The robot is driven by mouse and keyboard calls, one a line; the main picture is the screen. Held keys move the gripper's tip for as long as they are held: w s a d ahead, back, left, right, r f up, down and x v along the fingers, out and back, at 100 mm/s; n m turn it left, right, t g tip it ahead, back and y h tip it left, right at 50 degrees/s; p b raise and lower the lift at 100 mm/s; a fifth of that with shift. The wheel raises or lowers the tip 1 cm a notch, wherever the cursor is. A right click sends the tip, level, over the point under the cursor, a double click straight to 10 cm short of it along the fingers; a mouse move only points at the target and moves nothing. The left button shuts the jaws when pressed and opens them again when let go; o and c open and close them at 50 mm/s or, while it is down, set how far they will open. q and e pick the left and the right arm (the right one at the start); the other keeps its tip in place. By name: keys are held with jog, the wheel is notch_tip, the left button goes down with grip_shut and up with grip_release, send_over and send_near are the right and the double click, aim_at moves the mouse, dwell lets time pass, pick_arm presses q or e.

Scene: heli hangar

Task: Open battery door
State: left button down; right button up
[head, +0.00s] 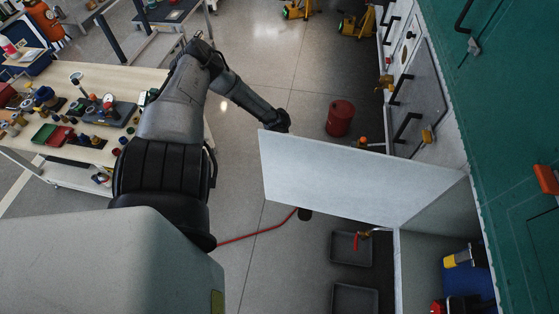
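The white battery door (350,175) stands swung out from the green helicopter side (515,130), with its free edge at the left. Beside it an open compartment (435,235) shows in the lower right, with a blue surface and a yellow-and-black part inside. My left arm reaches in from the left, and my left gripper (282,124) is at the top of the door's free edge, partly hidden behind it. I cannot tell if it touches the door or how its fingers stand. My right gripper is not in view.
A workbench (150,85) with tools and small bins is at the left. A red drum (340,117) stands on the floor beyond the door. Dark trays (351,249) and a red hose (258,233) lie on the floor below. Open floor lies between bench and helicopter.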

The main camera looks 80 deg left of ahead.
pick_arm(q)
jog(key=shift+w+a, duration=0.15)
jog(key=shift+a, duration=0.15)
jog(key=c, duration=1.3)
grip_release()
jog(key=shift+d, duration=0.1)
jog(key=shift+o, duration=0.5)
jog(key=a+b, duration=0.5)
jog(key=a, duration=0.9)
jog(key=shift+w+b, duration=0.3)
